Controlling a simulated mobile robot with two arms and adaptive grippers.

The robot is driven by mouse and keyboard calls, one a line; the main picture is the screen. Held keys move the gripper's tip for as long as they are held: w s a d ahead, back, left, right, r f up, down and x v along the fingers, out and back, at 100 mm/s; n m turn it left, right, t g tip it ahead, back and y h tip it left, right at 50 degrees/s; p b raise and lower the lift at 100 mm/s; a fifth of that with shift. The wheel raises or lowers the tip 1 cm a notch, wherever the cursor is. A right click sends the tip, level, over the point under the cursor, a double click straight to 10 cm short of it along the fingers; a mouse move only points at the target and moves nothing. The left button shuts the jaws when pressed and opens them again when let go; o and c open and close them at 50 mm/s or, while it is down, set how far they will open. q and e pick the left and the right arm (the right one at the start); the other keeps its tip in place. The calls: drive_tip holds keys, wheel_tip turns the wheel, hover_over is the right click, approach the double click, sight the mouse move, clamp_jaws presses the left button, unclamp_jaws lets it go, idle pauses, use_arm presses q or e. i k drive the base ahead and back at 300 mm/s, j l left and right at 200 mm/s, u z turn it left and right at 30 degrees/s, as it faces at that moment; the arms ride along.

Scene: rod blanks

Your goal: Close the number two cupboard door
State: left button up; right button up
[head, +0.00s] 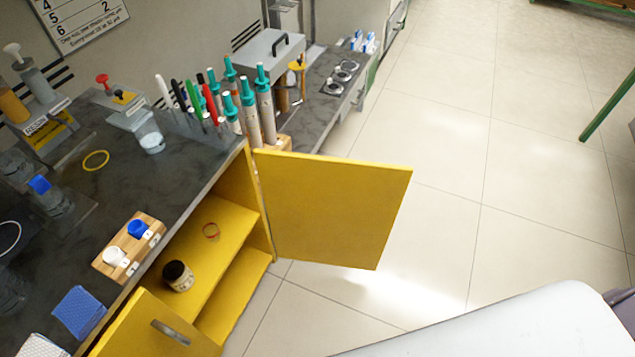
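A yellow cupboard stands under the dark worktop. Its right door (331,209) is swung wide open, out over the floor. A second yellow door (151,327) with a grey handle (170,332) is at the bottom left and also looks open, partly cut off by the frame edge. I see no number on either door, so I cannot tell which is number two. Neither of my grippers is in view.
A grey metal box (268,53) stands behind. Tiled floor (430,240) beyond the right door is clear.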

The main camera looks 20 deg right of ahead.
sight(343, 212)
drive_tip(key=l+u, duration=0.1)
drive_tip(key=u, duration=0.35)
drive_tip(key=l+u, duration=0.15)
drive_tip(key=u, duration=0.3)
drive_tip(key=l+u, duration=0.1)
drive_tip(key=u, duration=0.35)
drive_tip(key=k+l+u, duration=0.2)
drive_tip(key=l, duration=0.25)
drive_tip(key=l+u, duration=0.25)
drive_tip(key=l, duration=0.25)
drive_tip(key=k+l+u, duration=0.2)
drive_tip(key=l, duration=0.2)
drive_tip(key=k+l+u, duration=0.25)
drive_tip(key=l, duration=0.15)
drive_tip(key=k+l+u, duration=0.2)
drive_tip(key=l, duration=0.2)
drive_tip(key=k+l+u, duration=0.2)
drive_tip(key=l, duration=0.15)
drive_tip(key=k+l, duration=0.6)
drive_tip(key=l, duration=0.2)
drive_tip(key=k+l, duration=0.6)
drive_tip(key=l, duration=0.15)
drive_tip(key=l+u, duration=0.05)
